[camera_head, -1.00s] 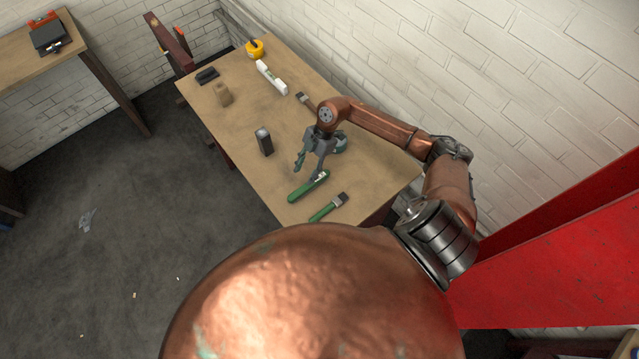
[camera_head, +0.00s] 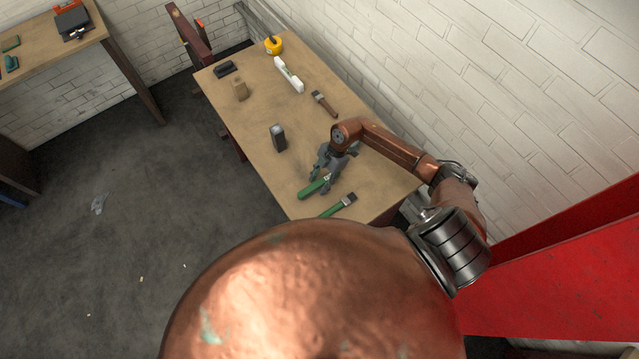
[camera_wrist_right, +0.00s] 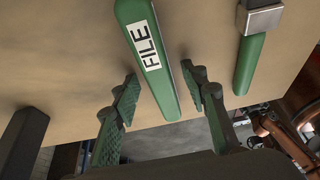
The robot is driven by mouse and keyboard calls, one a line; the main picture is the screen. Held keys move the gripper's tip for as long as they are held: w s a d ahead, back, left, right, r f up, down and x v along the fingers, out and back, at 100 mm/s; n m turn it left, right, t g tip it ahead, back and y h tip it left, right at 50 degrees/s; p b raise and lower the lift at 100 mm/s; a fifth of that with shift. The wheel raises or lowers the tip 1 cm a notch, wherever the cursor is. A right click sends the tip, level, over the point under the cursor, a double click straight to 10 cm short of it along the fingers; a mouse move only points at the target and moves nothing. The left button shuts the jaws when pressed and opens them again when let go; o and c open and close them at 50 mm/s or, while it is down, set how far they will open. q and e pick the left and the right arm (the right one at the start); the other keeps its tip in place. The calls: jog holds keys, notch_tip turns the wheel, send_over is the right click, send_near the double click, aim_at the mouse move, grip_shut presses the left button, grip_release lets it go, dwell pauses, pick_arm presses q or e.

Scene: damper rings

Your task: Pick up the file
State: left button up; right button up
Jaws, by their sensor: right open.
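The file (camera_wrist_right: 148,50) is a green bar with a white label reading FILE. In the right wrist view it lies on the table between my right gripper's open fingers (camera_wrist_right: 160,98), apart from both. In the head view the file (camera_head: 312,189) lies near the table's front edge, partly hidden by my right gripper (camera_head: 325,172), which is just over it. The right gripper is open and empty. My left gripper is not in view.
A green-handled brush (camera_head: 338,205) lies close beside the file. A dark upright block (camera_head: 278,138) stands to the left.

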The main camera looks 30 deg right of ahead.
jog(key=shift+c, duration=0.5)
grip_shut()
jog(key=shift+r, duration=0.15)
